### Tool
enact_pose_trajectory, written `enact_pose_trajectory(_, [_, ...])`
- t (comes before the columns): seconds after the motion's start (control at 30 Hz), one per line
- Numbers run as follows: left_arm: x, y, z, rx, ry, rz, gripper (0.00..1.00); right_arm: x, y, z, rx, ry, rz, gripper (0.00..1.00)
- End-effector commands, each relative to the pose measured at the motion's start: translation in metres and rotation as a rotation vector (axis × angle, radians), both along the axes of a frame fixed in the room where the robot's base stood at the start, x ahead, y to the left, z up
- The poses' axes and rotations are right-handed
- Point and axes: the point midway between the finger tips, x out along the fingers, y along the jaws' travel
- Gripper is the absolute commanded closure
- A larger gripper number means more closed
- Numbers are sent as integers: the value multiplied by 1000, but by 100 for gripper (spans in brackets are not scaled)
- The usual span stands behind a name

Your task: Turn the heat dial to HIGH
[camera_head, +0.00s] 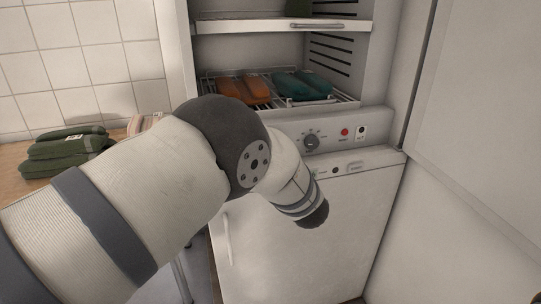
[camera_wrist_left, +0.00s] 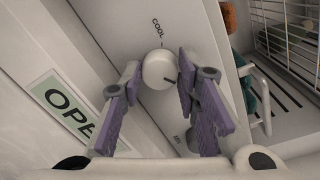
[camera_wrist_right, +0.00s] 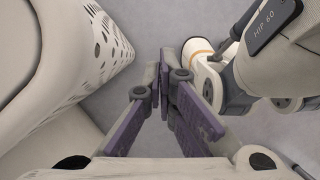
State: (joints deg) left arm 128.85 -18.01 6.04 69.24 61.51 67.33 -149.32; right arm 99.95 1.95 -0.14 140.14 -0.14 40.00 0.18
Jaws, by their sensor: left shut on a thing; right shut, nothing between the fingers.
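The heat dial (camera_wrist_left: 157,68) is a round white knob on a pale panel in the left wrist view. COOL is printed above it, and another small label, hard to read, sits below it. A short dark mark shows at the dial's lower right edge, pointing to neither label. My left gripper (camera_wrist_left: 159,74) is shut on the dial, one purple finger on each side. In the head view my left arm hides this gripper and the dial. My right gripper (camera_wrist_right: 168,75) is shut and empty over a grey floor in the right wrist view.
Green folded cloths (camera_head: 66,148) lie at left. An OPEN sign (camera_wrist_left: 68,107) is near my left gripper.

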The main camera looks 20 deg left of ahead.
Motion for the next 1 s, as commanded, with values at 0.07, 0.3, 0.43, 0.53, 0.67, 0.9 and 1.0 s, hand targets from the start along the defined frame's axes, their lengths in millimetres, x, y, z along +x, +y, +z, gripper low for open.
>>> enact_pose_trajectory(0.07, [0, 1, 0, 31, 20, 3, 99, -1, 0, -1, 0, 4, 0, 100])
enact_pose_trajectory(0.3, [0, 1, 1, 97, 65, 2, 99, -2, 0, -3, -1, 8, 0, 100])
enact_pose_trajectory(0.43, [0, 1, 1, 113, 75, 3, 98, -3, 0, -3, -1, 9, 0, 100])
enact_pose_trajectory(0.53, [0, 1, 1, 119, 79, 4, 98, -3, 0, -3, 0, 9, 1, 100])
enact_pose_trajectory(0.67, [0, 1, 1, 120, 80, 4, 98, -3, 0, -3, 0, 9, 1, 100])
enact_pose_trajectory(0.9, [0, 1, 1, 120, 78, 3, 66, -3, 0, -3, 0, 9, 1, 100])
enact_pose_trajectory(1.0, [0, 1, 1, 119, 78, 2, 50, -3, 0, -3, 0, 9, 1, 100])
